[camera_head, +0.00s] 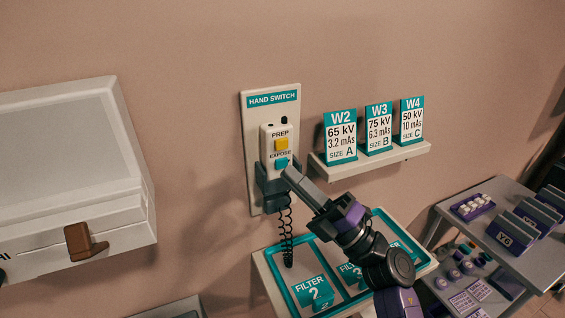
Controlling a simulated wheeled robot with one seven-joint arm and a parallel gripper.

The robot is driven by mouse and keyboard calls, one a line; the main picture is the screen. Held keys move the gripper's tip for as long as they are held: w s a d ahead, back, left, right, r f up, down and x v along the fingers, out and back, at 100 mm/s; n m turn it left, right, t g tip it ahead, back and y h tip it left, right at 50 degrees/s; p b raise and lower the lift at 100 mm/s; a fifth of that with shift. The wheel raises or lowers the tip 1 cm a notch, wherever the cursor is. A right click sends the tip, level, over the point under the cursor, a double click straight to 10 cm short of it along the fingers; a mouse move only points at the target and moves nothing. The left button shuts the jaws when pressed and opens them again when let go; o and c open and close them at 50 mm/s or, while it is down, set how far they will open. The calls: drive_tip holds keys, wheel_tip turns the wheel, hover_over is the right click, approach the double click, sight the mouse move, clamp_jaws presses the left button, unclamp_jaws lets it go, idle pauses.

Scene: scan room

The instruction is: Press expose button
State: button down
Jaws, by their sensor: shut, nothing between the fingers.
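The hand switch (267,134) hangs in a dark holder on a white wall panel labelled HAND SWITCH, left of the picture's middle. Its yellow button (281,144) sits under the word PREP. The teal expose button (281,163) sits below it, under the word EXPOSE. My gripper (288,173) is shut and empty. Its tips are right at the lower edge of the expose button in the picture and cover a little of it. I cannot tell whether they touch it or whether the button is pushed in. A coiled black cord (286,235) hangs below the switch.
Cards W2 (341,137), W3 (379,129) and W4 (412,120) stand on a small wall shelf (375,163) to the right. A teal-edged tray (281,284) with filter blocks lies below my arm. A white wall unit (75,170) is at left, a grey cart (480,232) at right.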

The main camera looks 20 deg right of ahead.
drive_tip(key=shift+s, duration=0.15)
drive_tip(key=shift+s+p, duration=0.6)
drive_tip(key=shift+s, duration=1.8)
drive_tip(key=s+d+m+t+h, duration=0.55)
drive_tip(key=m+h, duration=0.45)
drive_tip(key=m, duration=0.3)
drive_tip(key=s+a+f+m+g+h, duration=0.1)
drive_tip(key=s+a+f+m+g, duration=0.2)
drive_tip(key=s, duration=1)
drive_tip(key=s+a+f+m+g+h, duration=0.2)
drive_tip(key=s+f+m+g, duration=0.6)
drive_tip(key=s+f, duration=0.5)
drive_tip(key=shift+s+a+m+h, duration=0.3)
drive_tip(key=shift+s+a+m, duration=0.3)
drive_tip(key=shift+m, duration=0.5)
